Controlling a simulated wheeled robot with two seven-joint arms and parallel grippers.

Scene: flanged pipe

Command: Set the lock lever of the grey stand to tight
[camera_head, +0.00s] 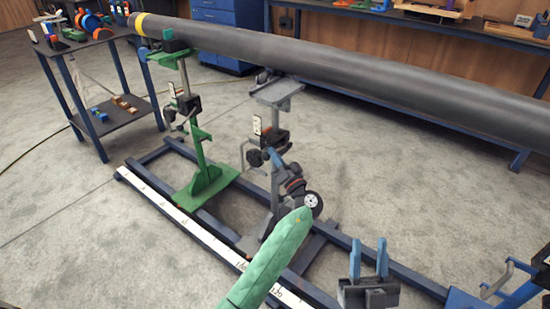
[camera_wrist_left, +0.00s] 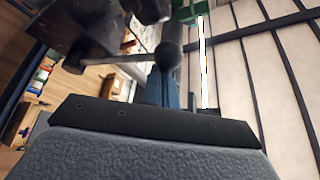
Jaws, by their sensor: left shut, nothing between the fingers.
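The grey stand (camera_head: 275,190) stands on the blue floor frame, right of the green stand. Its dark clamp block (camera_head: 273,137) sits halfway up, under a white label (camera_head: 257,125). In the left wrist view, the lock lever (camera_wrist_left: 125,57) is a thin grey rod running from a dark clamp body to a black ball knob (camera_wrist_left: 168,55). My left gripper (camera_head: 272,155) has blue fingers, shut and empty, close by the clamp. In the left wrist view, its fingers (camera_wrist_left: 164,90) are just below the knob; contact cannot be told. My right gripper (camera_head: 369,259) points up, open and empty.
A long dark pipe (camera_head: 330,62) passes above the stands. The green stand (camera_head: 202,150) is at the left, with a white scale strip (camera_head: 195,230) along the frame. A tool cart (camera_head: 120,107) stands far left. Blue stand parts (camera_head: 500,285) are at lower right.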

